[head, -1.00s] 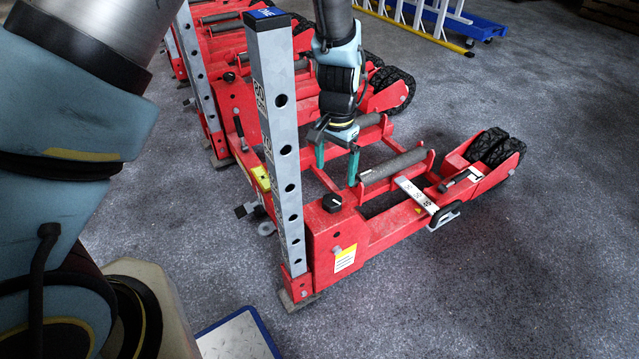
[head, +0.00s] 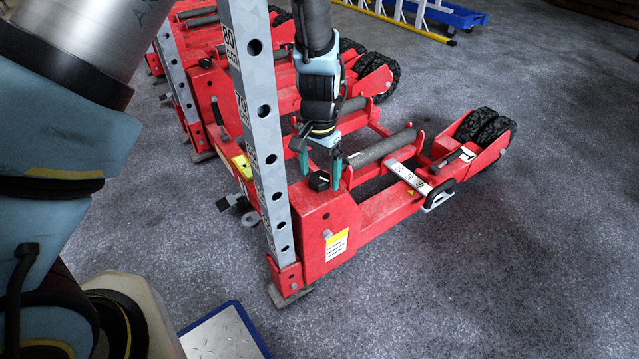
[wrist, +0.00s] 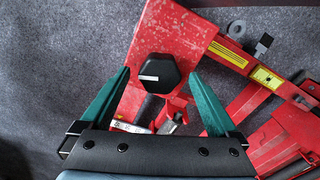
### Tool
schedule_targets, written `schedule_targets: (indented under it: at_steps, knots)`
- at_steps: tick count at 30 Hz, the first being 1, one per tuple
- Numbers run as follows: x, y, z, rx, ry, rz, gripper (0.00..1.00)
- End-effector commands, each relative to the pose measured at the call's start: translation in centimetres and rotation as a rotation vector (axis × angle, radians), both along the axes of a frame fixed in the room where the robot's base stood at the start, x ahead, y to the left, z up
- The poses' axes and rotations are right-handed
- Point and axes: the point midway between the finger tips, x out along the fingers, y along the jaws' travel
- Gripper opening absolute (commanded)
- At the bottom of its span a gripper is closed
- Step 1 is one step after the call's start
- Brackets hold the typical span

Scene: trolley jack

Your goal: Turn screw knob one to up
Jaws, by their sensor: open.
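The screw knob (head: 319,181) is a black knob with a white line mark, on top of the red trolley jack (head: 326,214) near its grey upright post. In the wrist view the knob (wrist: 158,73) looks hexagonal, and its white line lies nearly level across the picture. My gripper (head: 321,178) points down just above the jack in the head view. In the wrist view its two green fingers (wrist: 160,85) are spread apart, one on each side of the knob, with a gap on both sides. The gripper is open and holds nothing.
The grey post (head: 259,125) with holes stands just left of the knob. A grey roller (head: 383,149) and a black-handled lever (head: 438,195) lie to the right. More red jacks stand behind. A blue-edged plate (head: 222,338) lies in front; the floor at right is clear.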

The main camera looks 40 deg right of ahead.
Motion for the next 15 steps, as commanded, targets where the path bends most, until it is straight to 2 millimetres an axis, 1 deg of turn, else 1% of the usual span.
schedule_targets:
  at_steps: [1,2,11,15]
  knots:
    - [0.02,-0.02,-0.60,0.000,0.000,0.000,0.95]
    - [0.03,-0.01,-0.67,0.000,-0.001,0.000,0.95]
    - [0.01,0.00,-0.60,0.000,0.000,0.000,0.94]
    - [0.01,0.00,-0.61,0.000,0.000,0.000,0.78]
